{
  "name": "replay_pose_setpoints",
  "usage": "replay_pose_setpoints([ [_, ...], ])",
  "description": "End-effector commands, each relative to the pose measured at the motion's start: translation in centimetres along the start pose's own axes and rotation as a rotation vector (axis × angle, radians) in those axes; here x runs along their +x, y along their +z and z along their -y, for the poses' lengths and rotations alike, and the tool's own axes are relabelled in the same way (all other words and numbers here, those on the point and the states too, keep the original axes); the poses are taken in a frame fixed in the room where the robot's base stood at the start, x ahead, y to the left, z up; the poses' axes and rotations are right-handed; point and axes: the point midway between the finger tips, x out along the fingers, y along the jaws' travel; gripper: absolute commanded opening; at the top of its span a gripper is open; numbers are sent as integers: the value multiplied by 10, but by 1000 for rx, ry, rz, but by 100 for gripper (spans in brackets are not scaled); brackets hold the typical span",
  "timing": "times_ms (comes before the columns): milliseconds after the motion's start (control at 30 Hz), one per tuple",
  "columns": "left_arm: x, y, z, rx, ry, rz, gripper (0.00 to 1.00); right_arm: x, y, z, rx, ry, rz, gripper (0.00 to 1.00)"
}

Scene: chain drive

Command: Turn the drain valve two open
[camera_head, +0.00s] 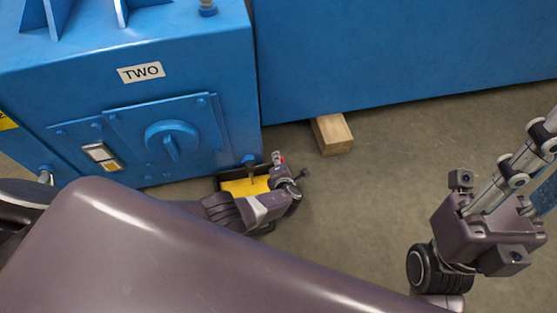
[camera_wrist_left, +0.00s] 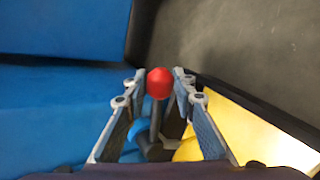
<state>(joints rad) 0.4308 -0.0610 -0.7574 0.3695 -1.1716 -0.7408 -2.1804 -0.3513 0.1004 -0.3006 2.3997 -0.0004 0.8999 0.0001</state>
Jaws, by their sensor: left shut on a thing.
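The drain valve shows in the left wrist view as a dark lever (camera_wrist_left: 155,122) with a red knob (camera_wrist_left: 159,83) at its end. My left gripper (camera_wrist_left: 159,84) is shut on the valve handle, with one fingertip on each side of the red knob. In the head view my left gripper (camera_head: 284,172) is low at the right corner of the blue housing marked TWO (camera_head: 141,72). The valve body is mostly hidden there. My right gripper (camera_head: 505,205) is at the right, away from the housing; its fingertips are cut off by the picture edge.
A yellow tray (camera_head: 240,187) with a dark rim lies on the floor below the valve. A wooden block (camera_head: 332,134) sits under the larger blue housing (camera_head: 400,55). The floor at centre right is clear.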

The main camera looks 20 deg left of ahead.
Motion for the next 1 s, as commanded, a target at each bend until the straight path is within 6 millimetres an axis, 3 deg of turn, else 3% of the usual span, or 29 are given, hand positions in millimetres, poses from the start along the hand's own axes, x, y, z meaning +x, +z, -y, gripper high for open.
replay_pose_setpoints([
  [633, 3, 0, 0, 22, 7, -14, 0, 2, 0, 0, -1, -5, -13, 26],
  [667, 3, 0, 0, 22, 7, -14, 25, 2, 0, 0, -1, -5, -13, 26],
  [700, 3, 0, 0, 22, 7, -14, 30, 2, 0, 0, -1, -5, -13, 26],
  [800, 3, 0, 0, 22, 6, -14, 41, 2, 0, 0, -1, -4, -12, 26],
  [1000, 2, 0, 1, 23, 4, -15, 42, 1, 0, 0, -1, -3, -10, 26],
])
